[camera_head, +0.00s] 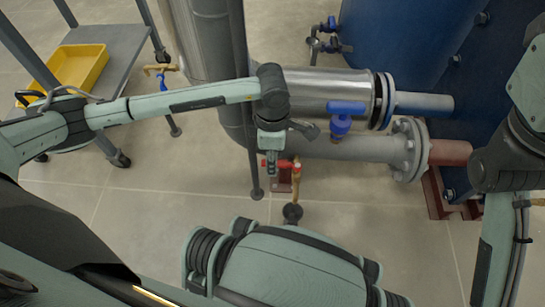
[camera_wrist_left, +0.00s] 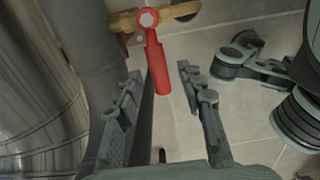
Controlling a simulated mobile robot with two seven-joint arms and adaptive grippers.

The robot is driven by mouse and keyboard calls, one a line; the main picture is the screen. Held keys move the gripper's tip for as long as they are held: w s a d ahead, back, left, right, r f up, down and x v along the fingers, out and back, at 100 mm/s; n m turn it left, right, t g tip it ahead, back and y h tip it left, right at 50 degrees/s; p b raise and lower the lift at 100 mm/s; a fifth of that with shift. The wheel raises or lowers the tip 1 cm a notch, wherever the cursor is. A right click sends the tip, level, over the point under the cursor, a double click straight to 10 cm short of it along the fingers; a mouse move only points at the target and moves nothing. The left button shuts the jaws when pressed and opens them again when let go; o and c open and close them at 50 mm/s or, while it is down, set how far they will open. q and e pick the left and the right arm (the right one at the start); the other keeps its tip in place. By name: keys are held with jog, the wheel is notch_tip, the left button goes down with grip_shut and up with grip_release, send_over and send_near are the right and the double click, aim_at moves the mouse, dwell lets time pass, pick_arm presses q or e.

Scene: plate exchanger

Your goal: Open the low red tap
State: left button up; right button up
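The low red tap has a red lever handle (camera_head: 287,164) on a brass body (camera_head: 297,176), low in front of the grey pipe in the head view. In the left wrist view the red handle (camera_wrist_left: 158,68) points from a hex nut on the brass body (camera_wrist_left: 125,22) toward my gripper. My left gripper (camera_head: 270,165) points down beside the tap. In the wrist view its two fingers (camera_wrist_left: 160,80) are apart, with the handle's free end between the fingertips and gaps visible on both sides. My right arm shows at the right, but its gripper is out of frame.
A blue-handled valve (camera_head: 341,120) sits on the grey pipe (camera_head: 360,148), right of my left gripper. A thick silver pipe (camera_head: 325,90) runs above. A dark vertical post (camera_head: 255,178) stands just left of the gripper. A cart (camera_head: 118,45) carries a yellow bin (camera_head: 82,65) at upper left.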

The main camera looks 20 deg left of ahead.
pick_arm(q)
grip_shut()
dwell(0.3)
dwell(0.3)
